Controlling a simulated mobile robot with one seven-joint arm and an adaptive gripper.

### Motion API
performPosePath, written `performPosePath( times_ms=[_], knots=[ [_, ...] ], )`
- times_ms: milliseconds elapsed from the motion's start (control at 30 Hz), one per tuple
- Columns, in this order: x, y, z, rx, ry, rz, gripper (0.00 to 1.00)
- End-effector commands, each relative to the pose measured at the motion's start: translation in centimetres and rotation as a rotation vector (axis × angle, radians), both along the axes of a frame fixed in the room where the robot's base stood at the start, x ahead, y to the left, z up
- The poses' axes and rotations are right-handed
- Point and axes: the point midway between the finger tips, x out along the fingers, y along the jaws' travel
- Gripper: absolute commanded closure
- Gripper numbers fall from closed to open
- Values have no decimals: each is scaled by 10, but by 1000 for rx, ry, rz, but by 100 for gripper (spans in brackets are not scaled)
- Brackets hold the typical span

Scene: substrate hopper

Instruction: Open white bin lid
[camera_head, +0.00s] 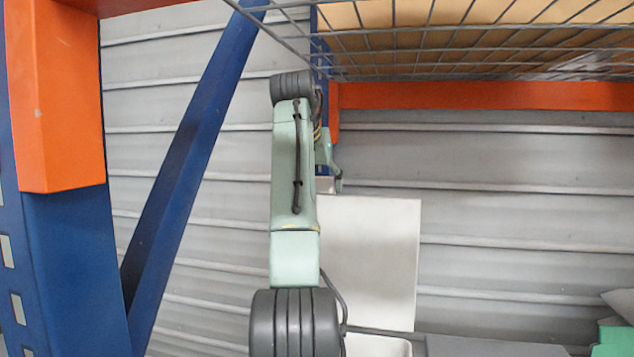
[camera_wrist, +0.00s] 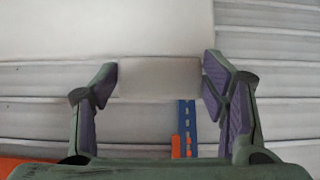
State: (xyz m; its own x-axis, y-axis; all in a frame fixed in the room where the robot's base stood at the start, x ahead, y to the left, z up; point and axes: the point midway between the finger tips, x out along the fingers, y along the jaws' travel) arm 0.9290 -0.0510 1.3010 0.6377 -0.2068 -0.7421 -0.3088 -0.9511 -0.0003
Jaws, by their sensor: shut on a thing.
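The white bin lid (camera_head: 378,260) stands raised as a tall flat panel in the head view, left of the picture's lower right. In the wrist view the white lid (camera_wrist: 95,30) fills the upper left. My gripper (camera_wrist: 160,79) has a pale tab at the lid's edge between its two purple-padded fingers and is shut on it. In the head view my arm covers the lid's left side and much of my gripper, whose visible part is near the lid's top left corner. A small part of the white bin (camera_head: 385,347) shows under the lid.
A blue upright (camera_head: 75,270) with an orange beam end (camera_head: 55,110) and a slanting blue brace (camera_head: 190,150) stand at the left. A wire mesh shelf (camera_head: 480,45) on an orange beam (camera_head: 480,96) hangs above. A corrugated grey wall (camera_head: 510,210) lies behind.

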Motion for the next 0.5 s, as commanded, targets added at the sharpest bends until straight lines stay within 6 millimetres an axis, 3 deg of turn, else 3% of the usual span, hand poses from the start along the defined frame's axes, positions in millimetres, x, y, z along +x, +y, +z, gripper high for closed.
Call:
performPosePath(
  times_ms=[200, 233, 500],
  knots=[
    [1, -1, -5, 1, 11, -2, 84],
    [1, -1, -5, 1, 11, -2, 32],
    [1, 0, -4, 0, 8, -1, 14]
  ],
)
